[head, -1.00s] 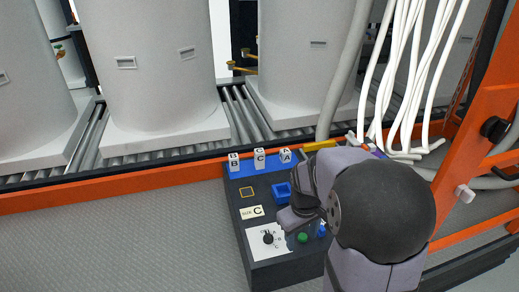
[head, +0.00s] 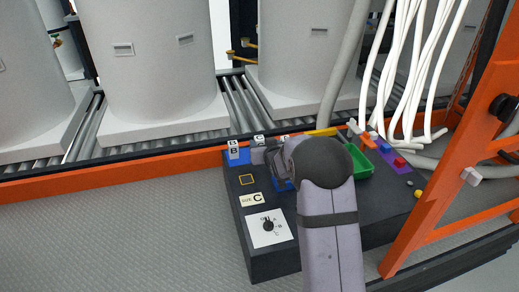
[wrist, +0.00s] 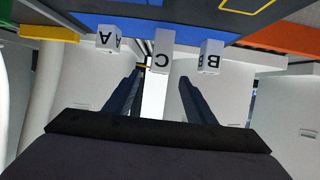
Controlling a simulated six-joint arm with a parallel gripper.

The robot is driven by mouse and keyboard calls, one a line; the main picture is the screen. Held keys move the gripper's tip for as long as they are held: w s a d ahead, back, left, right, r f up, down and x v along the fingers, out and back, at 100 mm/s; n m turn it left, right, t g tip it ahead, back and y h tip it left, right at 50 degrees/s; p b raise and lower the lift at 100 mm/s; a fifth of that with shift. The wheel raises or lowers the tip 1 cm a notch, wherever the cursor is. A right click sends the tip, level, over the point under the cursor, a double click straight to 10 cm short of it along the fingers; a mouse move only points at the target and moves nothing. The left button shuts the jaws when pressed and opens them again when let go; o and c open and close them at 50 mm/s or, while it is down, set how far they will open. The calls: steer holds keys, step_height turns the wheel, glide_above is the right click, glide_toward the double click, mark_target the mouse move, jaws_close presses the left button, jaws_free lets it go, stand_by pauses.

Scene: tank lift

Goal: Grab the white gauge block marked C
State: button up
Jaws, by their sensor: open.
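The white gauge block marked C (head: 259,140) stands at the middle of the blue rack (head: 238,158) at the back of the dark console, its lower part hidden by my gripper (head: 262,156). In the wrist view, which is upside down, block C (wrist: 161,50) lies in line with the space between the fingers of my open gripper (wrist: 160,76). Nothing is held. Whether the fingertips flank the block or stop short of it, I cannot tell. Block B (head: 234,150) and block A (wrist: 109,39) stand on either side; A is mostly hidden in the head view.
The console carries a "SIZE C" label (head: 251,199), a dial (head: 268,227), a yellow-outlined square (head: 246,179) and a green tray (head: 362,165). Large tanks (head: 150,70) stand on rollers behind an orange rail. White hoses (head: 405,80) hang at the right, near an orange frame.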

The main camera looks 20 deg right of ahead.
mark_target(261, 141)
steer(key=shift+x, duration=3.65)
steer(key=shift+a+f, duration=0.1)
steer(key=shift+f, duration=0.1)
steer(key=shift+s, duration=0.1)
steer(key=c, duration=1.3)
